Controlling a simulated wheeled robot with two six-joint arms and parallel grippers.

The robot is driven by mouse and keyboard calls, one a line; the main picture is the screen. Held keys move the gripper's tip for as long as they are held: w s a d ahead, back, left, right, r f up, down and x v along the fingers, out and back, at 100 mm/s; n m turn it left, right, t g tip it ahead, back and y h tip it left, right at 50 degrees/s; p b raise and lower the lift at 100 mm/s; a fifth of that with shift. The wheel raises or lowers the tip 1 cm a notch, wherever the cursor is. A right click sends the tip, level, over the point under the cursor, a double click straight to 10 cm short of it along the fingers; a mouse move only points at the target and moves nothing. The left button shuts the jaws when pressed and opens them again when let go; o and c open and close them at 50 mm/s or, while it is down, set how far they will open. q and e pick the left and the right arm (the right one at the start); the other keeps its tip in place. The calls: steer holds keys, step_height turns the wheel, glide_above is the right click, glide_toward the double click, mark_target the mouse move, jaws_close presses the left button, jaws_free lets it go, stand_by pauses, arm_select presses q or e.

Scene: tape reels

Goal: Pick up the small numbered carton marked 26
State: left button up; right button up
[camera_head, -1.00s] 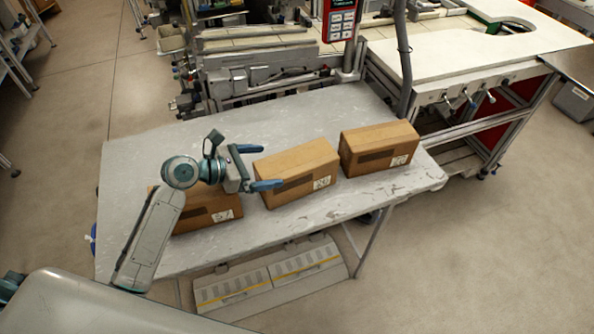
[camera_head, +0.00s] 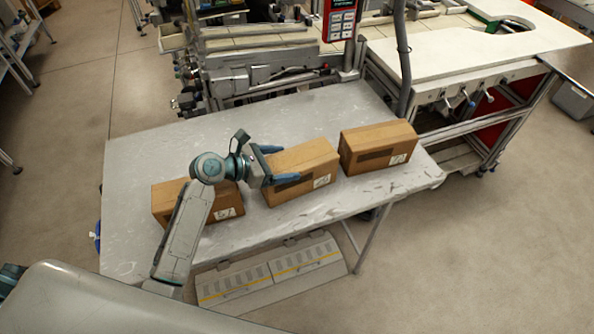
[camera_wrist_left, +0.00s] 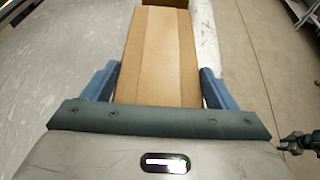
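Three brown cartons stand in a row on the grey table. My left gripper (camera_head: 279,164) is open around the near-left end of the middle carton (camera_head: 310,158), one finger along each long side. In the left wrist view that carton (camera_wrist_left: 160,60) lies between the two blue fingers (camera_wrist_left: 159,84), with a narrow gap at each finger. The right carton (camera_head: 378,144) stands apart, its label resembling 26. The left carton (camera_head: 170,201) is partly hidden behind my left arm. The labels on the left and middle cartons are too small to read surely.
The table (camera_head: 135,160) has free room at the back left. A machine frame (camera_head: 240,75) stands behind it, with a white-topped bench (camera_head: 460,55) at the back right. A grey case (camera_head: 270,275) with yellow stripes lies below the table's front edge.

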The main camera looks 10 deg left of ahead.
arm_select(q)
steer(key=c, duration=1)
steer(key=shift+r, duration=0.2)
